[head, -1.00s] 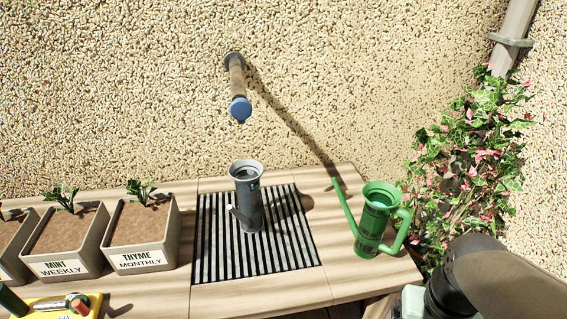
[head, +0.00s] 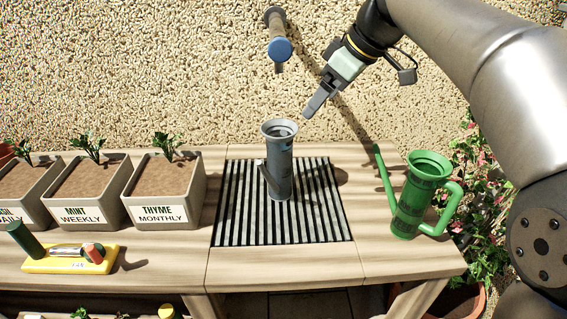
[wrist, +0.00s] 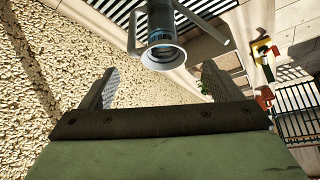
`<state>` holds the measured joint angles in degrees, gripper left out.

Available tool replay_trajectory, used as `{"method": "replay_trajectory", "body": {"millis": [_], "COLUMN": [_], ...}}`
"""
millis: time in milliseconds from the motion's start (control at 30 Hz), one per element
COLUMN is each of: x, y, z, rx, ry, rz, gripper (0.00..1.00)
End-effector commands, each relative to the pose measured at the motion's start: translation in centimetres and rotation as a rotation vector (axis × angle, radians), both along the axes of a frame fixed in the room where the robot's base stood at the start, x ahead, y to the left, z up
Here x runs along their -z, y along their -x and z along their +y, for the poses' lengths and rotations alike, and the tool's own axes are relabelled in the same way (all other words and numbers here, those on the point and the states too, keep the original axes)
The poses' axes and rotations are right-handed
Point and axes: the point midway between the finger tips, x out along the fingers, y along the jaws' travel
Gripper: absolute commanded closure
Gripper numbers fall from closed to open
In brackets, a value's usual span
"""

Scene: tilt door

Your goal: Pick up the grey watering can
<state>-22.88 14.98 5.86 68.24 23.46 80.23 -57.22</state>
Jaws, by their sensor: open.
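The grey watering can (head: 281,168) stands upright on the dark slatted grate, its spout toward the front left in the head view. The can's handle is hard to make out in the head view.
A green watering can (head: 416,196) stands right of the grate (head: 322,225). A blue-capped wall tap (head: 280,48) sticks out above the grey can, left of my gripper. Planter boxes (head: 166,190) and a yellow tray (head: 70,262) of tools are at left. The front right tabletop is clear.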

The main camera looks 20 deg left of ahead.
Motion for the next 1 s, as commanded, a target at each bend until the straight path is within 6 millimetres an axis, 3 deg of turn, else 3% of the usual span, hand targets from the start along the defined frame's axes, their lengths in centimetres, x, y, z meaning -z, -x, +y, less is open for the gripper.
{"method": "replay_trajectory", "body": {"millis": [400, 767, 1000], "x": [7.8, 9.9, 12.6], "y": [-0.3, -0.4, -0.2], "z": [4.4, 5.9, 8.2], "rx": [0.002, 0.003, 0.002], "ry": [0.003, 0.002, 0.003], "rz": [0.003, 0.002, 0.003], "gripper": [0.15, 0.15, 0.15]}}
